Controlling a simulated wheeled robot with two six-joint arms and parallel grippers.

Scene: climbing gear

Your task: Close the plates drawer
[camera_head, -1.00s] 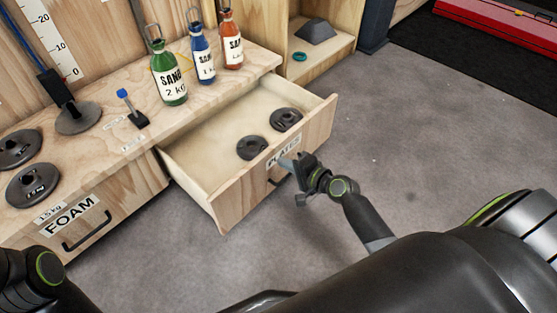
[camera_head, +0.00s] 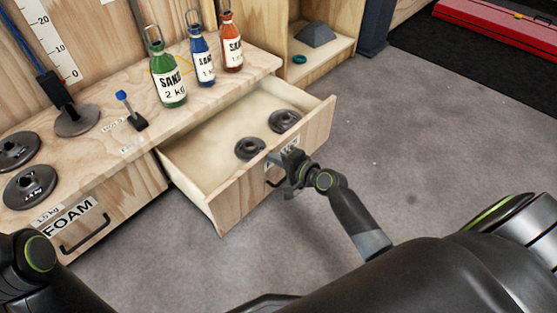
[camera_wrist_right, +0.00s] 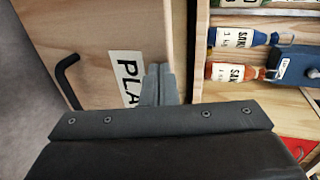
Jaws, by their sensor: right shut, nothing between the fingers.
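The plates drawer (camera_head: 235,196) is pulled out of the wooden bench, and two dark round plates (camera_head: 249,148) (camera_head: 284,120) lie inside it. Its front with the PLATES label (camera_wrist_right: 128,78) and a black handle (camera_wrist_right: 68,80) fills the left of the right wrist view. My right gripper (camera_head: 280,160) is shut and empty at the drawer front, by the label and top edge. In the right wrist view its fingers (camera_wrist_right: 158,85) overlap the label's end; I cannot tell whether they touch the wood. My left gripper is not in view; only part of my left arm shows.
The FOAM drawer (camera_head: 120,208) beside it is shut. On the bench top stand green (camera_head: 167,75), blue (camera_head: 202,60) and orange (camera_head: 231,45) sand bottles, and more dark plates (camera_head: 30,186). The grey floor (camera_head: 420,130) right of the drawer is clear.

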